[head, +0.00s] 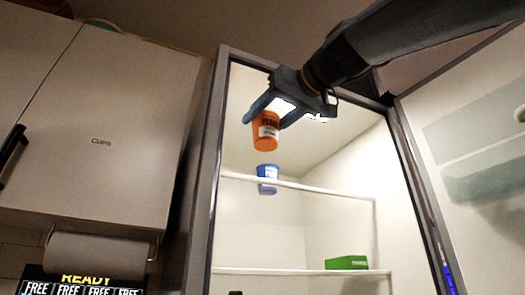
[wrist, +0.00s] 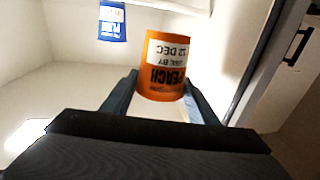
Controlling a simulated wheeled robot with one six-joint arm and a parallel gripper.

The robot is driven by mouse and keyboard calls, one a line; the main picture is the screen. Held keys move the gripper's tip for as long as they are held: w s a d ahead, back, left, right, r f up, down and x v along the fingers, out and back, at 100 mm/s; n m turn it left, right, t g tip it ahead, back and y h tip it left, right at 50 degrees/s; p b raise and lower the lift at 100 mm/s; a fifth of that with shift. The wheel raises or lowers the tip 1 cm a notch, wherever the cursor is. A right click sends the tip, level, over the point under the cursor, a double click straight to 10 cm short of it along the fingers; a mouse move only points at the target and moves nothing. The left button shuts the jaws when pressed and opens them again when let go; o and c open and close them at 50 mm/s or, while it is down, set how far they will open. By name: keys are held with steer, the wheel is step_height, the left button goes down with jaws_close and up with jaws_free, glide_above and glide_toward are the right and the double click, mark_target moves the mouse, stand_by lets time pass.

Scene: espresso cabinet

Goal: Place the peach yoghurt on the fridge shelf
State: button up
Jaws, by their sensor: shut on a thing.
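My gripper (head: 266,122) is shut on the orange peach yoghurt (head: 266,139) and holds it in the air at the front of the open fridge. In the wrist view the yoghurt (wrist: 164,84) sits between the two fingers, and its label reads upside down with "PEACH" and "12 DEC". The upper fridge shelf (head: 325,190) is below the held pot in the head view. A blue pot (head: 267,173) stands on that shelf; it also shows in the wrist view (wrist: 112,22). How far the yoghurt is from the shelf is hard to tell.
A green box (head: 346,262) lies on the lower shelf (head: 285,271). The fridge door (head: 470,150) stands open at right. A white cupboard marked "CUPS" (head: 100,120) and a paper roll (head: 98,255) are at left. The upper shelf looks clear right of the blue pot.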

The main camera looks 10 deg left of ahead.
steer(key=w+d+f+m+t+h+b, duration=0.2)
steer(key=w+d+f+h+b, duration=0.15)
steer(key=w+d+f, duration=0.45)
steer(key=w+d+f+m+t+h+b, duration=0.25)
steer(key=w+d+f+b, duration=0.25)
steer(key=f, duration=0.4)
steer(key=s+a+f+p+x, duration=0.1)
steer(key=a+p+x, duration=0.15)
steer(key=x, duration=0.75)
steer(key=a+p+x, duration=0.1)
steer(key=p+x, duration=0.3)
steer(key=x, duration=0.5)
steer(key=shift+g, duration=0.35)
step_height(320, 180, down, 7)
steer(key=b, duration=0.3)
steer(key=shift+w+d+f, duration=0.1)
steer(key=shift+f, duration=0.05)
steer(key=shift+w+f, duration=0.15)
steer(key=shift+f, duration=0.05)
